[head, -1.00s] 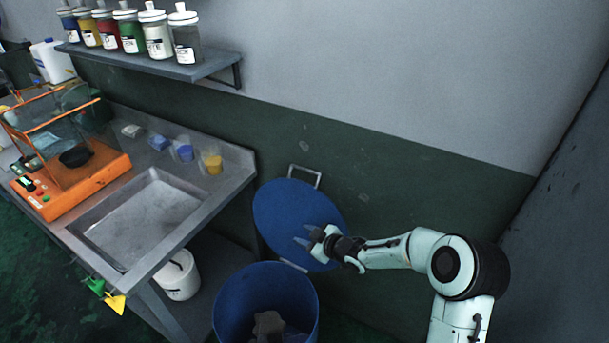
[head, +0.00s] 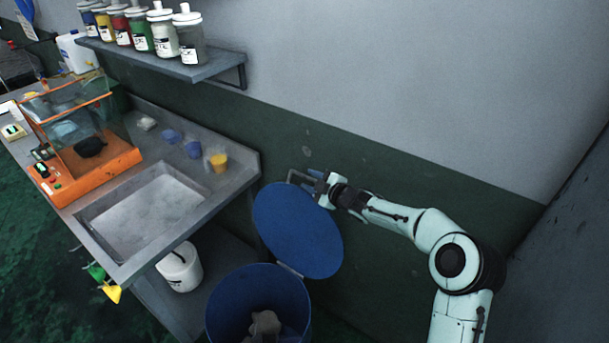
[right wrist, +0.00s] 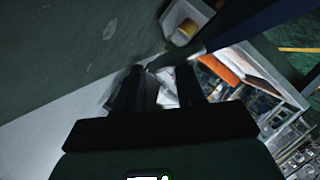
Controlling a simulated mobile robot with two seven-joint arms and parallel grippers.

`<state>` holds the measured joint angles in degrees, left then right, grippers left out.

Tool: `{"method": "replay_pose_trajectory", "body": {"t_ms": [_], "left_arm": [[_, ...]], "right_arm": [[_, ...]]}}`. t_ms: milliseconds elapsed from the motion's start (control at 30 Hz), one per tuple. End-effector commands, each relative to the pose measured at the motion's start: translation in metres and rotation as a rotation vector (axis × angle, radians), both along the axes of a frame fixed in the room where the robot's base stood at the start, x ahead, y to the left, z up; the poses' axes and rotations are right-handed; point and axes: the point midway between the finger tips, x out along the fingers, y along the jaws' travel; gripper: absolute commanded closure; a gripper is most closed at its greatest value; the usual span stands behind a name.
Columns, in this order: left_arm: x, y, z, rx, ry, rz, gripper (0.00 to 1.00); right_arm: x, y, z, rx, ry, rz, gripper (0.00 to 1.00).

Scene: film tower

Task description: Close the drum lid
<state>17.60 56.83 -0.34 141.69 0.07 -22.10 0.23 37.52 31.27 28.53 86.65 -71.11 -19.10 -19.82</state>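The blue drum (head: 258,300) stands at the bottom middle of the head view, its mouth open, with a crumpled grey-brown thing (head: 264,326) inside. Its round blue lid (head: 297,230) stands raised and tilted back towards the wall, joined at a hinge (head: 290,270) on the rim. A grey handle (head: 296,177) sticks out from the lid's top edge. My right gripper (head: 313,179) is at this handle, its fingers apart; whether the handle lies between them is unclear. In the right wrist view the two dark fingers (right wrist: 160,88) stand apart, the lid (right wrist: 240,25) edge-on beyond. My left gripper is out of view.
A steel sink counter (head: 205,225) with an orange-framed machine (head: 95,175) stands to the left, a white bucket (head: 180,268) under it. A shelf (head: 190,68) of jars hangs above. The green wall (head: 400,190) is close behind the lid.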

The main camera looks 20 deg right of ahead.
Motion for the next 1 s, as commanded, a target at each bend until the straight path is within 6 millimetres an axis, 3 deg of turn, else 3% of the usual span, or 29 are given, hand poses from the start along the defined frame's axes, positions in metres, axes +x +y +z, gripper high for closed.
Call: {"method": "replay_pose_trajectory", "body": {"t_ms": [233, 667, 767, 800, 1000], "left_arm": [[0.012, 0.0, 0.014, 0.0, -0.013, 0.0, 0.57], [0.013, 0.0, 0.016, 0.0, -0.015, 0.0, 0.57], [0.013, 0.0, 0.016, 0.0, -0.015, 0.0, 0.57], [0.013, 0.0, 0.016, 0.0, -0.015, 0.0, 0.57], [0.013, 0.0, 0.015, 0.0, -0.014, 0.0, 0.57]], "right_arm": [[0.033, 0.008, -0.007, 0.001, -0.002, 0.001, 0.62], [0.04, 0.01, -0.011, -0.001, 0.0, 0.0, 0.62], [0.04, 0.01, -0.011, -0.001, 0.0, 0.0, 0.94], [0.04, 0.01, -0.011, -0.001, 0.0, 0.0, 1.0], [0.04, 0.01, -0.011, -0.002, -0.001, -0.001, 1.0]]}}
